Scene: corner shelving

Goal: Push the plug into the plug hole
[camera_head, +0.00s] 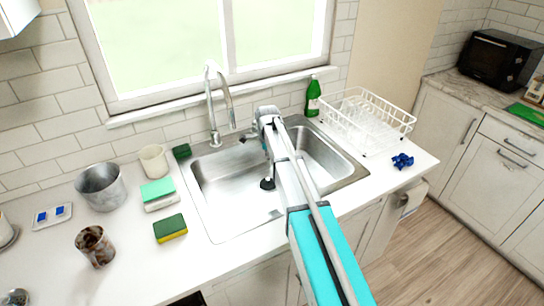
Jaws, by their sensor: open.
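The steel sink (212,185) is set into the white counter below the window. My arm reaches over its front edge and bends down into the basin. I cannot tell whether the gripper touches anything.
The tap (218,100) rises behind the sink. A green bottle (313,97) and a white dish rack (366,124) stand to the right, with a blue object (402,161) nearby. A metal pot (101,187), cup (154,161) and sponge (170,228) are left.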

